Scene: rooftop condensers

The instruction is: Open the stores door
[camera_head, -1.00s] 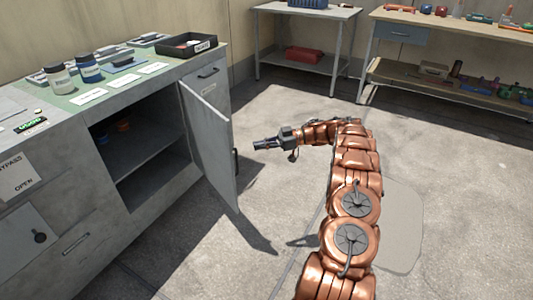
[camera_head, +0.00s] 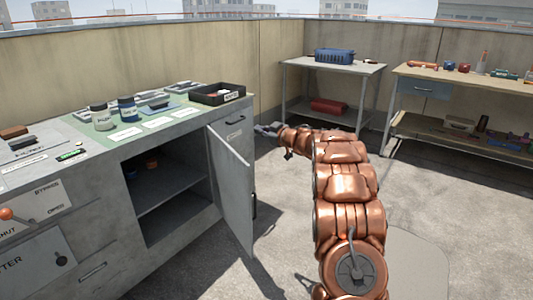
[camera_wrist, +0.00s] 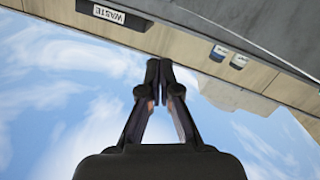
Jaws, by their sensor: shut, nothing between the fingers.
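The stores door (camera_head: 232,188) is a grey panel on the front of the grey cabinet (camera_head: 60,222). It stands swung well out from the cabinet, and the shelved inside (camera_head: 165,195) shows. A dark handle (camera_head: 254,205) is on the door's outer side. My gripper (camera_head: 268,129) is shut and empty, beyond the door and near its upper edge in the head view. I cannot tell whether it touches the door.
On the cabinet top are a black waste tray (camera_head: 218,94), jars (camera_head: 128,108) and labels. A small table with a blue crate (camera_head: 334,56) and a workbench (camera_head: 450,77) stand behind.

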